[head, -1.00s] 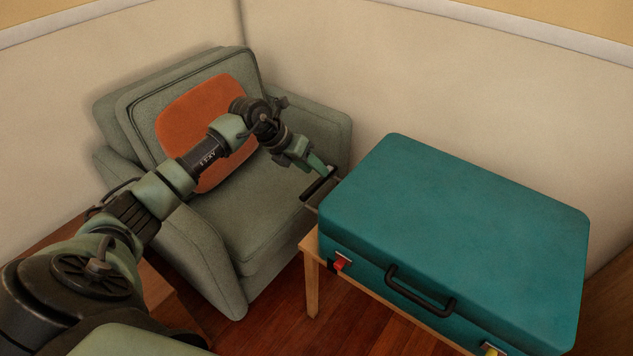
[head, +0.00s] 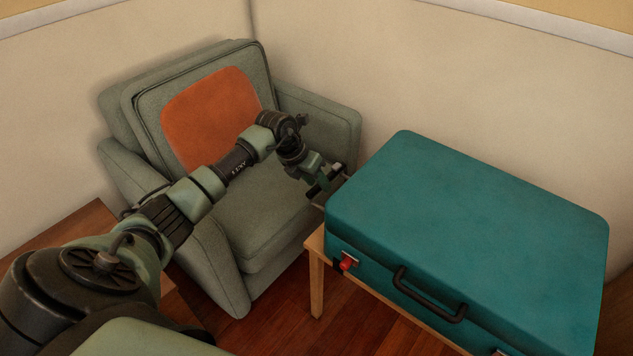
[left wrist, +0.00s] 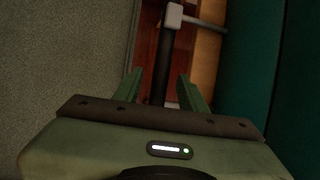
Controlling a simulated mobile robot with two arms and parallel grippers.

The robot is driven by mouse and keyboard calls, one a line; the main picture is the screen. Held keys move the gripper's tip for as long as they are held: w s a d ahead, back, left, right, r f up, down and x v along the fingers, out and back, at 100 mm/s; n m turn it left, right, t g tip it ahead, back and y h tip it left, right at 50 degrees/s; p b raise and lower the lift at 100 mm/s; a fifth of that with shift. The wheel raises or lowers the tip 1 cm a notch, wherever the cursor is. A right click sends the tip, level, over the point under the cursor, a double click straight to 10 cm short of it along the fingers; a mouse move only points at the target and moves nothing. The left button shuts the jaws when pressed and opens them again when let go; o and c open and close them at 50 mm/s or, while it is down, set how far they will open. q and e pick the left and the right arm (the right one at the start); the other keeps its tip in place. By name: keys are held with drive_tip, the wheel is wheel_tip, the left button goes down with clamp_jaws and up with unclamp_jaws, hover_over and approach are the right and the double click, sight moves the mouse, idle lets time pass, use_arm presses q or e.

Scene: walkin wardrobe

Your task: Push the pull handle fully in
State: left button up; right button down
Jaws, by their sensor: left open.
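The teal suitcase (head: 470,220) lies flat on a small wooden table. Its pull handle sticks out from the left end, mostly covered by my gripper in the head view. In the left wrist view the handle's black bar (left wrist: 162,60) runs lengthwise between the fingers, with a light grey corner piece (left wrist: 174,13) at its far end. My left gripper (head: 328,186) is open at the handle, beside the suitcase's left end; in the wrist view its two green fingers (left wrist: 157,88) stand on either side of the bar. I cannot tell whether they touch it. My right gripper is not in view.
A grey-green armchair (head: 275,225) with an orange cushion (head: 210,115) stands left of the suitcase, close under my left arm. The wooden table (head: 316,280) shows under the suitcase. A black carry handle (head: 430,295) and red latch (head: 348,263) are on the suitcase's front.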

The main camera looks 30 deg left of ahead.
use_arm(q)
clamp_jaws()
idle(1.4)
